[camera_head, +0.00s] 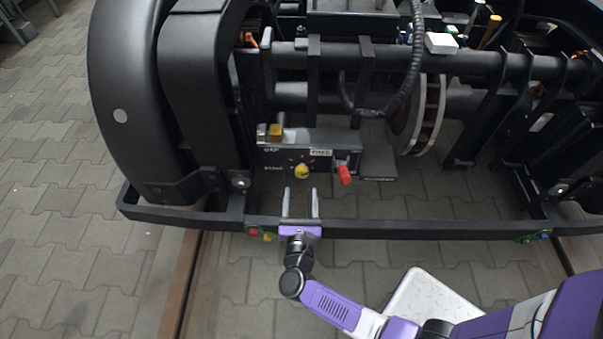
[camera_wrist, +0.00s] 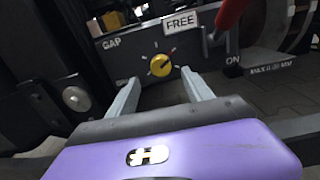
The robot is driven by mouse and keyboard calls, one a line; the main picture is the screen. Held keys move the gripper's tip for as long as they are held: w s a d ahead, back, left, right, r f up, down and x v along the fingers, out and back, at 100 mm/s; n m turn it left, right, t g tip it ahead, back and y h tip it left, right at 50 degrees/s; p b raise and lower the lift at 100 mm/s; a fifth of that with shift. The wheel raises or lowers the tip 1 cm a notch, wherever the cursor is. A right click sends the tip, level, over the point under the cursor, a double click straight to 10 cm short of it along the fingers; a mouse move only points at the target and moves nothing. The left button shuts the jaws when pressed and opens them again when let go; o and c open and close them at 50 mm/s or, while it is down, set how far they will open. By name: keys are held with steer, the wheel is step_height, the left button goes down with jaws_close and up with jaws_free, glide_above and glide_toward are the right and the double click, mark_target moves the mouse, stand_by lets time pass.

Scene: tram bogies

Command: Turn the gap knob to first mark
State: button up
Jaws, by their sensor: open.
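The gap knob (camera_head: 302,172) is a small round yellow knob on a dark panel (camera_head: 280,158) of the bogie. In the wrist view the knob (camera_wrist: 161,65) sits under the word GAP, with several short marks around it, one of them red. My gripper (camera_head: 301,189) is open, its two grey fingers pointing at the panel just below the knob. In the wrist view my gripper (camera_wrist: 160,82) has its fingers on either side of the knob's line, apart from it and empty. Which mark the knob points to is hard to tell.
A red lever (camera_head: 344,174) stands right of the knob, near a FREE label (camera_head: 320,152). A black frame bar (camera_head: 400,229) runs across below the panel. A brass block (camera_head: 276,131) sits on top of the panel. Free paving lies at the left.

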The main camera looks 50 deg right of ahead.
mark_target(302, 176)
steer(key=shift+m, duration=0.3)
steer(key=b+x, duration=0.2)
steer(key=x, duration=0.6)
steer(key=shift+d+f, duration=0.1)
steer(key=shift+d, duration=0.05)
steer(key=shift+c, duration=0.2)
jaws_close()
